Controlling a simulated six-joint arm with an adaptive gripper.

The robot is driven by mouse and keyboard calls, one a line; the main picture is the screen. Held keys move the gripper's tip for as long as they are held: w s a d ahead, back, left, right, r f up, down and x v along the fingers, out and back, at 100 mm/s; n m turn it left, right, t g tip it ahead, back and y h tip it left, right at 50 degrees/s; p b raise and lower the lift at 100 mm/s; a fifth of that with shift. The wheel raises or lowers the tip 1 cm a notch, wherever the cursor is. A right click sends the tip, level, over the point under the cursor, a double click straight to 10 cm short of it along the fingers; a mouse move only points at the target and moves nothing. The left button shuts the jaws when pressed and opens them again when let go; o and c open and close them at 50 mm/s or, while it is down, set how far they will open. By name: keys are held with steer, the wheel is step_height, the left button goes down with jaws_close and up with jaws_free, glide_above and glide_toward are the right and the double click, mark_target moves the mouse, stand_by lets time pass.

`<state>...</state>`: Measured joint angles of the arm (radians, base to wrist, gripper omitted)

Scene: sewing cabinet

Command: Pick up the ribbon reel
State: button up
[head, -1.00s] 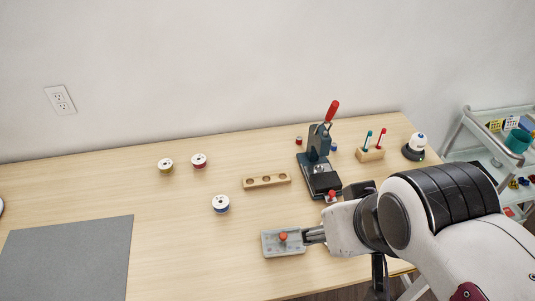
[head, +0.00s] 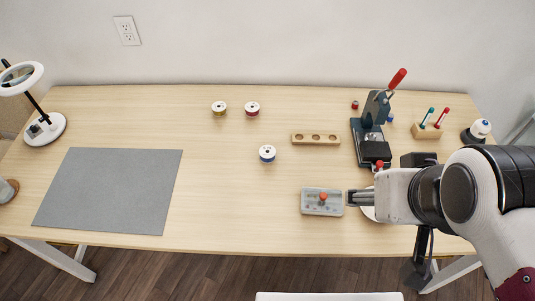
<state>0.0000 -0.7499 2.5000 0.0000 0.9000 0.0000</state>
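Three white-topped reels stand on the table: one with yellow (head: 219,108), one with red (head: 252,109) and one with blue (head: 267,153), which sits nearer the front. I cannot tell which one the task means. My gripper (head: 352,198) is low over the table at the right, far from all three reels. Its fingers point left, at the right end of a grey box with a red knob (head: 322,201). The gap between the fingers is too small to make out, and I cannot tell whether they touch the box.
A wooden block with holes (head: 316,139) lies right of the blue reel. A grey mat (head: 110,190) and a ring lamp (head: 45,130) are left.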

steer(key=shift+o, duration=0.5)
steer(key=w+a+f+n+g, duration=0.2)
steer(key=w+a+f+n, duration=0.2)
steer(key=w+f, duration=0.4)
steer(key=w+a+f+n+g, duration=0.2)
steer(key=w+a+f+n, duration=0.3)
steer(key=w, duration=0.8)
steer(key=w+a+f+n+g, duration=0.2)
steer(key=w+a+f+n, duration=0.2)
steer(key=w+a+f, duration=0.3)
steer(key=shift+w+a+f, duration=0.15)
steer(key=shift+w+f, duration=0.5)
steer(key=shift+f, duration=0.25)
steer(key=shift+w+a+f, duration=0.1)
steer(key=shift+w+f, duration=0.55)
steer(key=shift+f, duration=0.3)
steer(key=shift+w+a+f, duration=0.15)
steer(key=shift+w+f, duration=0.5)
steer(key=shift+f, duration=0.25)
steer(key=w, duration=0.1)
steer(key=w+r+n, duration=0.1)
steer(key=w+a+n, duration=0.1)
steer(key=shift+r, duration=0.25)
steer(key=shift+w+r+n, duration=0.1)
steer(key=shift+n, duration=1)
